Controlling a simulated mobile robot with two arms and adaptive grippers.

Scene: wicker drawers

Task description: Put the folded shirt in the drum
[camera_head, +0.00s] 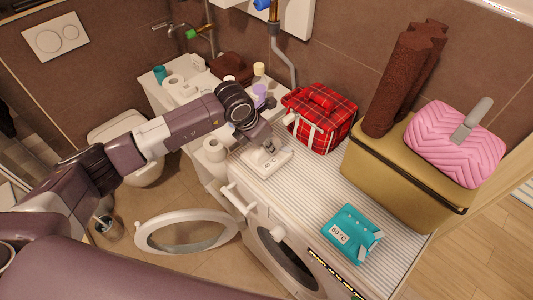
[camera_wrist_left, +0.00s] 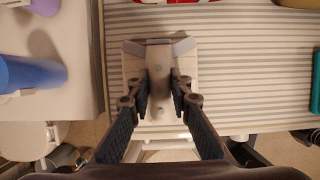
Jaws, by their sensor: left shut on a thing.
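A white folded shirt (camera_head: 277,160) lies at the left end of the striped top of the washing machine. My left gripper (camera_head: 266,150) points down on the white shirt. In the left wrist view my left gripper (camera_wrist_left: 159,88) is shut on a raised fold in the middle of the white shirt (camera_wrist_left: 185,68). The washing machine's round door (camera_head: 165,240) stands open to the left. The drum opening (camera_head: 285,258) is in the front, partly visible. My right gripper is not in view.
A red plaid bag (camera_head: 322,115) stands behind the white shirt. A golden box (camera_head: 400,170) with brown rolls (camera_head: 403,75) and a pink quilted item (camera_head: 455,145) fills the right. The striped middle is clear.

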